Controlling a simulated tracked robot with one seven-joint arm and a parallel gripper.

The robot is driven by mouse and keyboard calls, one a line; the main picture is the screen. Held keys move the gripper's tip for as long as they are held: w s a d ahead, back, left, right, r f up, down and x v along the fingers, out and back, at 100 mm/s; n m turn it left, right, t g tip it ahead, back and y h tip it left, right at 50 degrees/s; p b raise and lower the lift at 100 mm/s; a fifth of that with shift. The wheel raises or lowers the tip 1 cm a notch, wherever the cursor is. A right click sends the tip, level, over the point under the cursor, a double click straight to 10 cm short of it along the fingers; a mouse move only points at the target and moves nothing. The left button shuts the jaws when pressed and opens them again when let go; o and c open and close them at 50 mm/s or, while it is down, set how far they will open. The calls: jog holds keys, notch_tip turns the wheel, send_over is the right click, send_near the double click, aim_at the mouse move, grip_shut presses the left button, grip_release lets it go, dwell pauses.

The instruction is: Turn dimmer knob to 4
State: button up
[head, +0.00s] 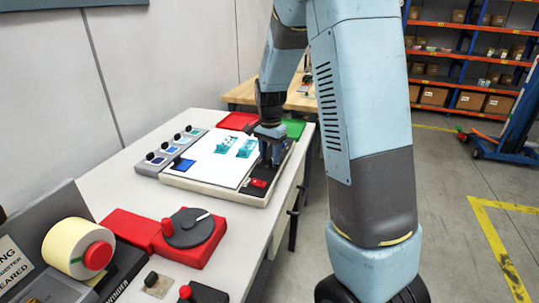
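My gripper (268,153) points down over the dark strip on the right side of a white panel (212,157). Its fingers are small in the head view, and I cannot tell whether they are open or hold anything. No knob or number scale can be made out under it; a dimmer knob there could be hidden by the gripper. A red switch-like part (258,183) shows on the strip just in front of the gripper. A separate grey round dial (188,228) with a white pointer mark sits on a red box nearer to me.
Small control units (170,150) with black knobs line the panel's left side. Red (237,121) and green (293,128) trays lie behind it. The table (125,190) is bare between the red box and the panel.

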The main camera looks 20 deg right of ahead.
aim_at(270, 157)
jog(key=shift+o, duration=1)
jog(key=shift+d, duration=0.1)
notch_tip(270, 157, up, 14)
jog(key=shift+f, duration=0.2)
jog(key=s+r+n+t, duration=0.2)
jog(key=s+n, duration=0.3)
jog(key=s, duration=0.9)
jog(key=s+r+n+t, duration=0.3)
jog(key=s+r+n, duration=0.1)
jog(key=s, duration=1.1)
jog(key=shift+r+n+t, duration=0.2)
jog(key=shift+n+t, duration=0.1)
jog(key=shift+n, duration=0.4)
